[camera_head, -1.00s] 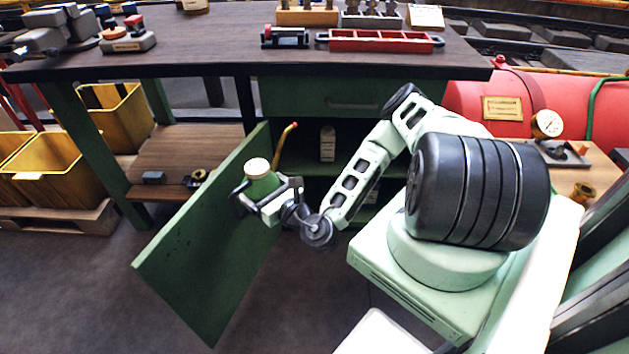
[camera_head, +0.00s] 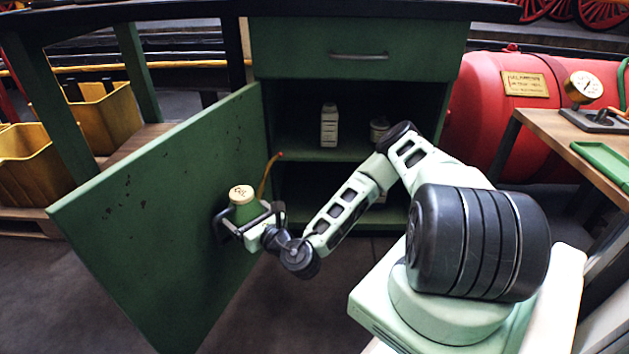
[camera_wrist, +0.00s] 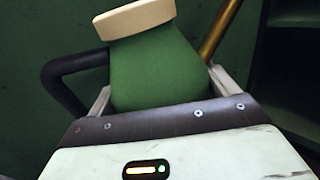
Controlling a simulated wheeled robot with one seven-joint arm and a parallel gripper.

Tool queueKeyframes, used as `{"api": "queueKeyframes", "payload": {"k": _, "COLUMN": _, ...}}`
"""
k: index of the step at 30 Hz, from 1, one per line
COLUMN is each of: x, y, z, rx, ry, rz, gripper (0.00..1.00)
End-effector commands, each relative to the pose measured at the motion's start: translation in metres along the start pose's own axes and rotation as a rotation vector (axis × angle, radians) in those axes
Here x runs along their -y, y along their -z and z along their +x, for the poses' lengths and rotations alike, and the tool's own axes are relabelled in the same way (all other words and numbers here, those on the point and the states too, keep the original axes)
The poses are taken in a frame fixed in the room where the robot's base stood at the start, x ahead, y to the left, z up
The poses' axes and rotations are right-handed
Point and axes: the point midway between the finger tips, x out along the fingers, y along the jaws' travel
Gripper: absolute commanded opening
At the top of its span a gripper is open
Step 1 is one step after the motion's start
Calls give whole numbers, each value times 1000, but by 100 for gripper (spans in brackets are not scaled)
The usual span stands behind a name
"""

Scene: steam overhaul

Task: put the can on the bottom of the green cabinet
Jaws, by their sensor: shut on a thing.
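The can (camera_head: 243,205) is green with a cream cap, a dark handle on one side and a brass spout. My gripper (camera_head: 248,222) is shut on it and holds it nearly upright in front of the open door (camera_head: 160,210) of the green cabinet. In the wrist view the can (camera_wrist: 155,70) sits between the fingers of my gripper (camera_wrist: 160,100), its cap tilted slightly. The green cabinet (camera_head: 360,50) has a closed drawer on top and an open inside with a middle shelf (camera_head: 330,152). Its bottom compartment (camera_head: 310,190) is dark and partly hidden by my arm.
A pale bottle (camera_head: 329,125) and another container (camera_head: 379,130) stand on the middle shelf. Yellow bins (camera_head: 105,120) are at left. A red tank (camera_head: 500,120) and a small wooden table (camera_head: 560,135) are at right. The door extends toward me on the left.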

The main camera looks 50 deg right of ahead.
Motion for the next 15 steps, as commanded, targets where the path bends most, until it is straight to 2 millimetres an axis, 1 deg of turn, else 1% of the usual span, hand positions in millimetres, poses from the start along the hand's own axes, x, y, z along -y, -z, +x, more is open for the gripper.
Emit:
{"api": "queueKeyframes", "payload": {"k": 1, "x": 1, "y": 25, "z": 0, "rx": 1, "ry": -1, "rz": 0, "gripper": 44}}
{"api": "queueKeyframes", "payload": {"k": 3, "x": 1, "y": 38, "z": 0, "rx": 1, "ry": 0, "rz": 0, "gripper": 44}}
{"api": "queueKeyframes", "payload": {"k": 9, "x": 2, "y": 66, "z": 0, "rx": 1, "ry": 0, "rz": 0, "gripper": 44}}
{"api": "queueKeyframes", "payload": {"k": 15, "x": 3, "y": 86, "z": 0, "rx": 1, "ry": 0, "rz": 0, "gripper": 44}}
